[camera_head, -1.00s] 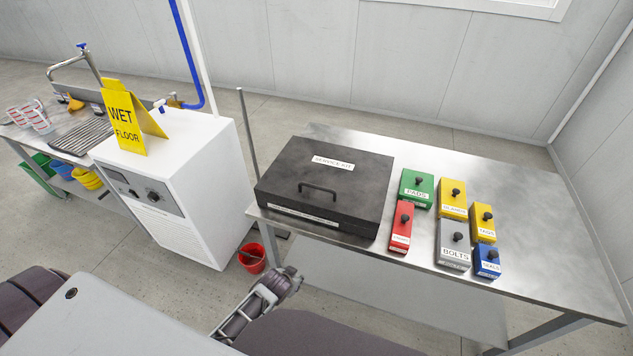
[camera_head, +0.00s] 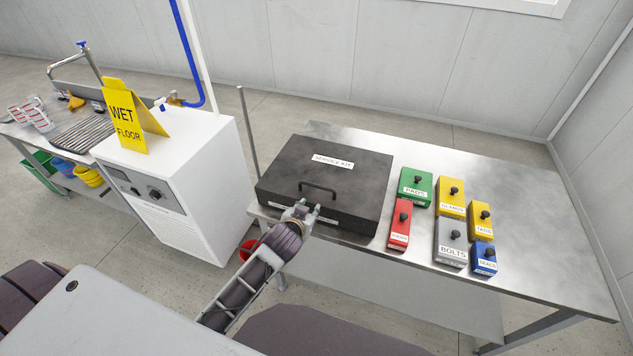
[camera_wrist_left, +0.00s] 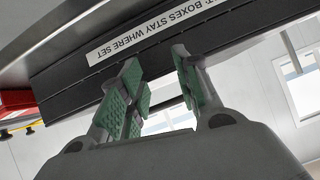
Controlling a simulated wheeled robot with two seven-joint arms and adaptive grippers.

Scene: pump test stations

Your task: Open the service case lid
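The black service case (camera_head: 282,172) sits on the left part of the steel table with its lid (camera_head: 350,178) closed. The lid has a "SERVICE KIT" label and a raised bar handle (camera_head: 320,187) near its front edge. My left gripper (camera_head: 301,211) is at the case's front face, just below the handle. In the left wrist view the gripper (camera_wrist_left: 158,80) is open with nothing between its green pads. There the case's front (camera_wrist_left: 70,85), with a white label, shows upside down close to the fingertips; I cannot tell whether they touch. My right gripper is out of view.
Several labelled boxes with black knobs stand right of the case, the red one (camera_head: 400,225) and green one (camera_head: 415,187) nearest. A white cabinet (camera_head: 180,180) with a yellow wet floor sign (camera_head: 125,115) stands to the left. The table's right side (camera_head: 545,240) is clear.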

